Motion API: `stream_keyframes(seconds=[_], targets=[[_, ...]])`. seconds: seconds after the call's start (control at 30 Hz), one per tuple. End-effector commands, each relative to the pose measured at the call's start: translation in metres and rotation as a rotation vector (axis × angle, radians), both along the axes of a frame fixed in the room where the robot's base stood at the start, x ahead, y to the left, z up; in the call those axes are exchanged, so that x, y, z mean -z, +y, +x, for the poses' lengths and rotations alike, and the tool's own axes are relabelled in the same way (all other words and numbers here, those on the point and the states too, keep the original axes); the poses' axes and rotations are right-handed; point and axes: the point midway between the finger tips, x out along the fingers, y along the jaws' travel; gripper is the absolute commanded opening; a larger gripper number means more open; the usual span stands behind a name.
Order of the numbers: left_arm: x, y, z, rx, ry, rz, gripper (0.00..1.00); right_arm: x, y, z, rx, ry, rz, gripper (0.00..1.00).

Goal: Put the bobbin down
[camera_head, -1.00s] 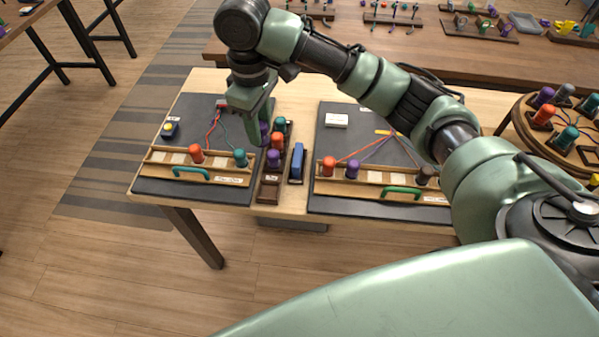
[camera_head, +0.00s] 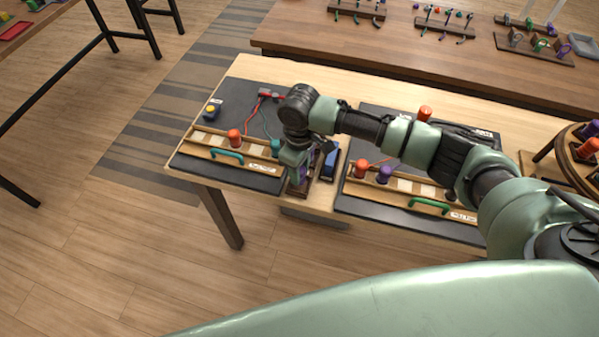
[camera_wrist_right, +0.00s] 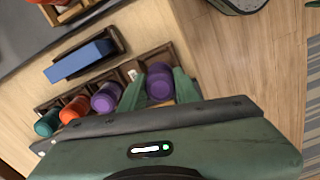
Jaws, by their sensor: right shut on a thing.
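My right gripper (camera_head: 297,176) points down over the near end of the dark wooden bobbin rack (camera_head: 301,190). In the right wrist view its fingers are shut around a purple bobbin (camera_wrist_right: 160,82), which sits at the rack's end compartment. I cannot tell whether the bobbin touches the compartment floor. Beside it in the rack stand another purple bobbin (camera_wrist_right: 106,98), an orange bobbin (camera_wrist_right: 75,110) and a teal bobbin (camera_wrist_right: 48,122). In the head view my wrist hides most of the rack. My left gripper is not in view.
A blue block (camera_wrist_right: 82,60) lies in a dark tray beside the rack. The left braiding board (camera_head: 250,165) holds an orange bobbin (camera_head: 234,138) and a teal one (camera_head: 276,146). The right board (camera_head: 390,207) holds an orange bobbin (camera_head: 360,169) and a purple one (camera_head: 385,174).

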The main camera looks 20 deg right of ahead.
Motion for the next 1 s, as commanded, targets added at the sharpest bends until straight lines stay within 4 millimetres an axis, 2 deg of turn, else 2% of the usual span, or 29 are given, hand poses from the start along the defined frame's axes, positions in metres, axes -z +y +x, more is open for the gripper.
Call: stream_keyframes(seconds=[0.17,0.67,0.7,0.73,0.77,1.0], targets=[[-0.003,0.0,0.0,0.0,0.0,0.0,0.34,0.018,0.001,0.0,0.0,0.0,0.001,0.0],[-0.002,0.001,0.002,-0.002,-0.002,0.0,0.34,0.027,0.0,0.0,0.0,0.0,0.0,0.0],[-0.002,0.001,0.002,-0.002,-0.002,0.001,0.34,0.026,0.0,0.0,0.0,-0.001,0.001,0.42],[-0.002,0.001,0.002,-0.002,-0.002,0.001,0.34,0.026,0.0,0.0,0.0,-0.001,0.001,0.51],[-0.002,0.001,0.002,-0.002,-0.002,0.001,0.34,0.026,0.0,0.0,0.0,-0.001,0.001,0.53],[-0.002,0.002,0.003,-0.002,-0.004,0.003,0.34,0.026,0.0,0.0,0.0,-0.001,0.001,0.53]])
